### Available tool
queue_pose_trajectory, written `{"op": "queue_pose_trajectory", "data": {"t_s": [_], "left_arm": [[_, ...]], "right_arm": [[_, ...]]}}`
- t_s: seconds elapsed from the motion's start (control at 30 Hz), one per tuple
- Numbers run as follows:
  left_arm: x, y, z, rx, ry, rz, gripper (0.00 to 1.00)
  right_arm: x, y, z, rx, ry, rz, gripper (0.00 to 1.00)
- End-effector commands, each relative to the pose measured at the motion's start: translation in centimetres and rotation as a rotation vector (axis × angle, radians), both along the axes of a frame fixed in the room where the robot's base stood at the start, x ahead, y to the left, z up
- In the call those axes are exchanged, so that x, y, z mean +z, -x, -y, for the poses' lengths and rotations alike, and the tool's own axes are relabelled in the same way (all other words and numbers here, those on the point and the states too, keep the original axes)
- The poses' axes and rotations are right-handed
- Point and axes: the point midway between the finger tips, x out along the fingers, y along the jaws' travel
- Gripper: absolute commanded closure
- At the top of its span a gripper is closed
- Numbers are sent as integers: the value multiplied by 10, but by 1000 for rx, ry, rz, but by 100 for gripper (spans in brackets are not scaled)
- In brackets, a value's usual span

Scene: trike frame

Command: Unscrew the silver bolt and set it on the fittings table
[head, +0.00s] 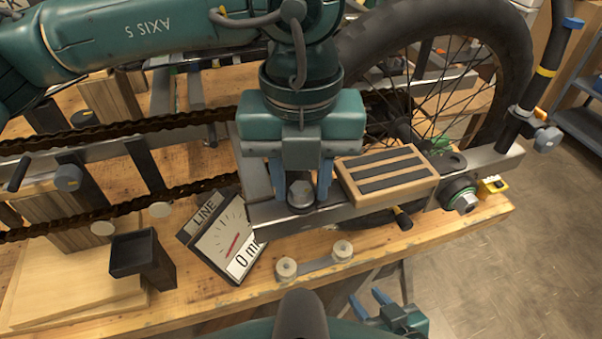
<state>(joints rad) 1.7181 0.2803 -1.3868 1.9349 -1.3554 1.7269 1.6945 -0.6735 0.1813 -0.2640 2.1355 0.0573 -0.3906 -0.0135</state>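The silver bolt (300,193) stands upright in a dark round seat on the grey metal frame bar (340,213). My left gripper (301,190) points down over it, with one blue finger on each side. The fingers look spread wider than the bolt head, with small gaps between. The bolt's lower part is hidden. My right gripper (370,302) is at the bottom edge, its blue fingers apart and empty, away from the bolt. The wooden table (205,318) lies under the frame; I cannot tell whether it is the fittings table.
A slatted wooden block (388,174) sits right of my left gripper. A dial sign (222,240) and a dark open box (133,253) stand to the left. A plate with two round knobs (314,265) is near the front edge. A wheel (500,60) and chains (120,128) lie behind.

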Motion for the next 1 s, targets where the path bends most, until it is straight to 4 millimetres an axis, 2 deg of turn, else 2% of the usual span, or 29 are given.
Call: {"op": "queue_pose_trajectory", "data": {"t_s": [0.2,0.4,0.67,1.0], "left_arm": [[0,0,0,-340,0,-1,67],[0,0,0,-581,0,0,67],[0,0,0,-623,0,0,67],[0,0,0,-620,0,0,91]], "right_arm": [[0,0,1,4,5,0,64],[0,0,1,3,4,0,64],[0,0,0,2,3,0,64],[1,0,-1,-4,-6,0,64]]}}
